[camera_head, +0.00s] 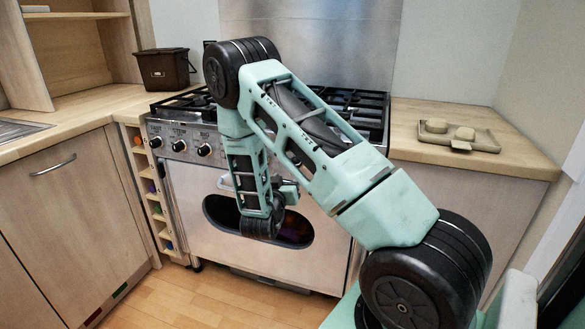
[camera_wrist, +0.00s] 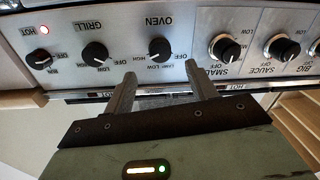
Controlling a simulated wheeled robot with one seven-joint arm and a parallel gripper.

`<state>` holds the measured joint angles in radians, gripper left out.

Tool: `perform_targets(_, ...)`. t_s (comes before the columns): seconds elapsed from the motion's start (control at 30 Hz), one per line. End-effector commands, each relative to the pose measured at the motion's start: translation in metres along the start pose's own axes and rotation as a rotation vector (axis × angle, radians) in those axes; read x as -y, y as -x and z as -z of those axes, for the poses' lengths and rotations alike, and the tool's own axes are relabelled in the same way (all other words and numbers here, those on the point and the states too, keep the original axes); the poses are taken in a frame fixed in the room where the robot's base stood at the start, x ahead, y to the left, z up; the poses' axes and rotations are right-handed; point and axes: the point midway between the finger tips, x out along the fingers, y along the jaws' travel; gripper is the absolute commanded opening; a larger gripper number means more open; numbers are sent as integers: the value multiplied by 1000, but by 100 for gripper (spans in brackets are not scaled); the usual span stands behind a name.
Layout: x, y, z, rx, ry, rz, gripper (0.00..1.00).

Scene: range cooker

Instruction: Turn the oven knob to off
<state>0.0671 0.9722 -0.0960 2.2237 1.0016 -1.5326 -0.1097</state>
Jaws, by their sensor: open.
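The oven knob (camera_wrist: 160,48) is a round black knob on the steel control panel, marked OVEN with OFF, LOW and HIGH around it. In the wrist view it sits just beyond my gripper (camera_wrist: 160,75). My two fingers are spread apart, one to each side of the knob's line, and nothing is between them. The tips appear short of the knob, without clear contact. The knob's exact setting is hard to read. In the head view my arm hides much of the panel and most of the gripper.
The grill knob (camera_wrist: 95,53) and a small-burner knob (camera_wrist: 226,47) flank the oven knob. The cooker (camera_head: 185,215) stands between wooden counters. A tray (camera_head: 445,140) and a dark bin (camera_head: 163,69) are on them.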

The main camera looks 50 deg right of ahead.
Motion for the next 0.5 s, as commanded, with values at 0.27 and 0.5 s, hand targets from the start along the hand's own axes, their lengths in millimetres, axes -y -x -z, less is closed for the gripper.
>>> perform_targets(0.27,0,-53,0,0,-2,-1,57)
perform_targets(0.5,0,-74,0,1,-1,0,57)
